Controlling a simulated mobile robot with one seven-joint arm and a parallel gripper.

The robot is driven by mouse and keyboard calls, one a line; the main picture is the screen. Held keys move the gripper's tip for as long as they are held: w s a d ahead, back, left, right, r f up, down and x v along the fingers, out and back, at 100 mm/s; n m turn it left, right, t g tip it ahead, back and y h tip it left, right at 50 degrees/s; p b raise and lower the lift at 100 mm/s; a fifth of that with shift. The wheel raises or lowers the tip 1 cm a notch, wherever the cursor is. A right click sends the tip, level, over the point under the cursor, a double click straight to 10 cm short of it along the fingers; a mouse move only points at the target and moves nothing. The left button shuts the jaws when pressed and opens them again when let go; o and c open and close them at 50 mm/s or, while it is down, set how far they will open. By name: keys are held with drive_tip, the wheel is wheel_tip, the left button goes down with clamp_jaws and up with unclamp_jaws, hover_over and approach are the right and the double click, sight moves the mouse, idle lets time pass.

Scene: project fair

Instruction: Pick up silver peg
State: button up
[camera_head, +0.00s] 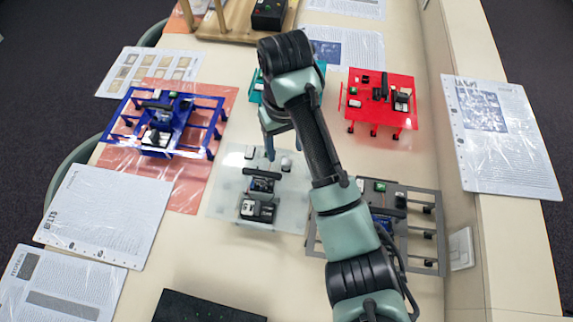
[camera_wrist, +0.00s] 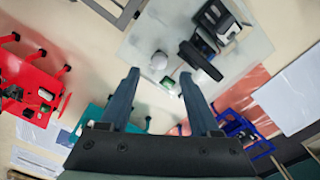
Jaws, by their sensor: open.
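A small rounded silver-white piece (camera_head: 286,163) stands on the clear board (camera_head: 225,205) at the middle of the table. It looks like the silver peg, but I cannot be sure at this size. In the wrist view the same piece (camera_wrist: 158,60) shows just beyond the fingertips, roughly centred between them. My gripper (camera_wrist: 158,78) is open and empty, its two fingers apart above the board. In the head view my gripper (camera_head: 283,142) is over the board's far edge, partly hidden by my arm.
The clear board also carries a small green-and-white part (camera_wrist: 168,82), a black bar (camera_wrist: 200,60) and a black-and-white block (camera_head: 258,210). Blue (camera_head: 160,135), red (camera_head: 380,112), teal (camera_wrist: 92,115) and grey (camera_head: 425,205) boards stand around it.

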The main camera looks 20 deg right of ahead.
sight(287, 162)
drive_tip(key=shift+s+f, duration=0.2)
drive_tip(key=shift+f, duration=2.1)
clamp_jaws()
